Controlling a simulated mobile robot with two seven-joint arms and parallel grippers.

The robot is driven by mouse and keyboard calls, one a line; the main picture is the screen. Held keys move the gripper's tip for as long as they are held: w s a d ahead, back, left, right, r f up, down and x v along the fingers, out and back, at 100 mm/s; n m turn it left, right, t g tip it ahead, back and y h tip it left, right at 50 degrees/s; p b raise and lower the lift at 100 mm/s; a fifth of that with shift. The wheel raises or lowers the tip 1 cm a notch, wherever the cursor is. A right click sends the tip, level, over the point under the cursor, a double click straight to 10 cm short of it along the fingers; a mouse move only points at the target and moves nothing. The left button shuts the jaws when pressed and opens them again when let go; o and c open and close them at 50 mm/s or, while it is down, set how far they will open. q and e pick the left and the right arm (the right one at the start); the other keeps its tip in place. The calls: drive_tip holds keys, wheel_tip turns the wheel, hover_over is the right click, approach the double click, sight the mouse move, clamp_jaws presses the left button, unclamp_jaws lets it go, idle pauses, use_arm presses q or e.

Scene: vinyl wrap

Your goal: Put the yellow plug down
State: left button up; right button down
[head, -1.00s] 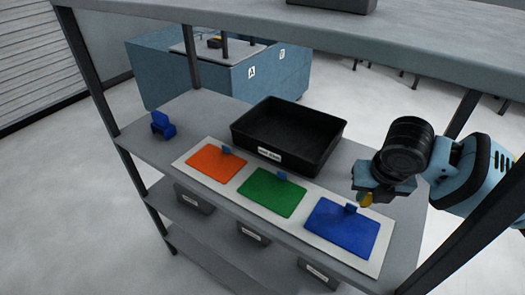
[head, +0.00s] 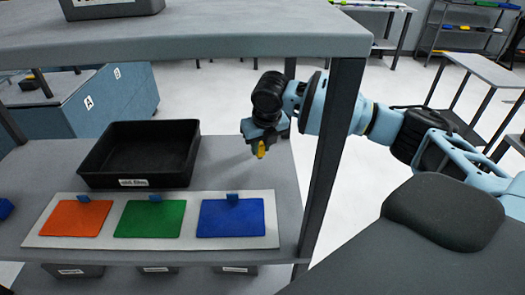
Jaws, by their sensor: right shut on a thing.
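My right gripper (head: 263,143) reaches over the right part of the shelf, behind the blue pad. It is shut on the yellow plug (head: 261,150), which hangs below the fingers. The plug's upper part is hidden by the gripper. It seems to be held above the grey shelf surface (head: 285,180); I cannot tell by how much. My left gripper is not in view.
A white board (head: 268,240) bears an orange pad (head: 75,218), a green pad (head: 150,218) and a blue pad (head: 231,218). A black bin (head: 139,182) stands behind it. A dark post (head: 328,150) and an upper shelf (head: 200,38) frame the space.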

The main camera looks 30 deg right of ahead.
drive_tip(key=shift+w+d+f, duration=0.1)
drive_tip(key=shift+w+d, duration=0.5)
drive_tip(key=shift+d, duration=0.15)
wheel_tip(320, 180, down, 4)
drive_tip(key=shift+r, duration=0.25)
drive_tip(key=c, duration=1.2)
unclamp_jaws()
drive_tip(key=p+v, duration=0.1)
drive_tip(key=v, duration=1.1)
drive_tip(key=shift+d, duration=0.1)
